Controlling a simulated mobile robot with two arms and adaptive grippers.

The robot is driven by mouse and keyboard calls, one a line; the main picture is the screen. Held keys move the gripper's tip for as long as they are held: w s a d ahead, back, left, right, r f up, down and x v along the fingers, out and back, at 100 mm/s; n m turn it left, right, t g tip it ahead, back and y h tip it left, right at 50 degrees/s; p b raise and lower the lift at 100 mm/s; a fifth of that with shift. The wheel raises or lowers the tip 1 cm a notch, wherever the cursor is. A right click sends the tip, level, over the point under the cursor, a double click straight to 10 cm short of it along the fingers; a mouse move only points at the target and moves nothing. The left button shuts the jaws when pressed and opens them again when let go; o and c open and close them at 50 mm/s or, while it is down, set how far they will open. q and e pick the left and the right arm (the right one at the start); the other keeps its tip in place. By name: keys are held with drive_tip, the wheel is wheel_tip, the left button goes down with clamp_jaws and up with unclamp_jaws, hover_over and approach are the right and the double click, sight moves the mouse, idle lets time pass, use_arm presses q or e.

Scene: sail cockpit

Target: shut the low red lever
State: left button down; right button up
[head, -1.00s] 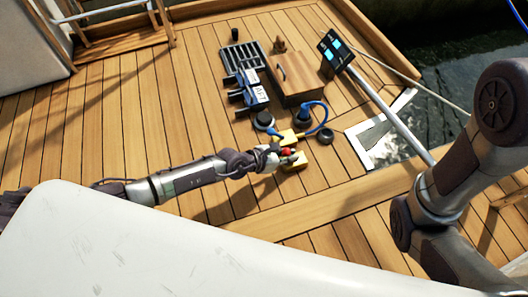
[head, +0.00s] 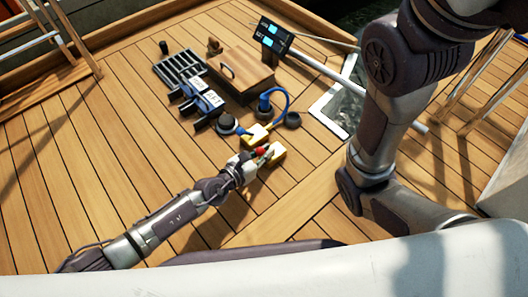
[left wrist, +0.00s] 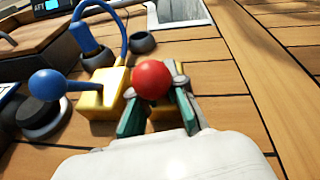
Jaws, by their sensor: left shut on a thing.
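The low red lever shows its round red knob (left wrist: 152,80) in the left wrist view, in front of a yellow block (left wrist: 168,118). In the head view the red knob (head: 261,150) is small, beside its yellow block (head: 278,153). My left gripper (left wrist: 158,88) is shut on the red lever at its knob, a green-padded finger on each side. It also shows in the head view (head: 258,156). The lever's shaft is mostly hidden by the fingers. My right gripper is out of view; only right arm links show.
A blue-knobbed lever (left wrist: 52,82) on another yellow block (left wrist: 102,92) stands close on the left. A blue hose (head: 284,98), black fittings (head: 292,120), a wooden box (head: 247,72) and a display on a pole (head: 273,37) lie beyond. Deck nearer is clear.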

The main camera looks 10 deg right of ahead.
use_arm(q)
drive_tip(key=c, duration=1.2)
unclamp_jaws()
drive_tip(key=shift+a+r, duration=0.2)
drive_tip(key=shift+r, duration=0.1)
drive_tip(key=shift+f, duration=0.15)
drive_tip(key=v, duration=1.2)
